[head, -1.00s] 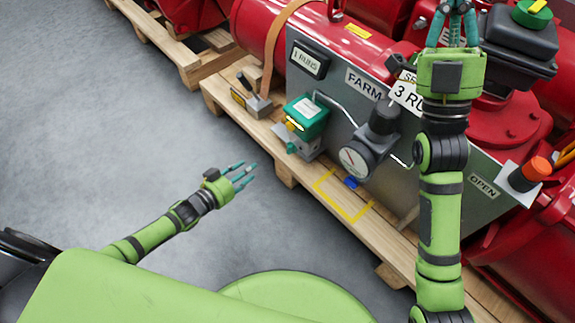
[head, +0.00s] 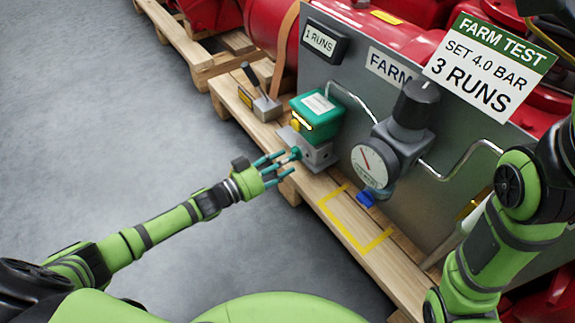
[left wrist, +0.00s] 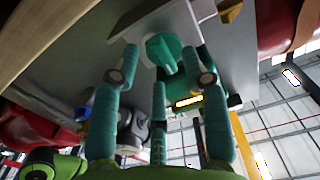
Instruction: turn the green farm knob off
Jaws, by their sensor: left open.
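The green knob (head: 296,153) sits on the front of a grey valve block (head: 318,154) under a green box (head: 316,116) on the wooden pallet. My left gripper (head: 284,164) is open, its teal fingers spread close in front of the knob. In the left wrist view the knob (left wrist: 166,50) shows between and beyond the fingertips of the gripper (left wrist: 160,80), with nothing gripped. Whether any finger touches it I cannot tell. My right arm enters at the lower right; its gripper is out of view.
A pressure gauge (head: 369,166) with a black regulator and a yellow marked square (head: 352,232) lie right of the knob. A lever switch (head: 262,100) stands to its left. A FARM TEST sign (head: 488,65) reads 4.0 bar, 3 runs. Grey floor (head: 110,140) is clear.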

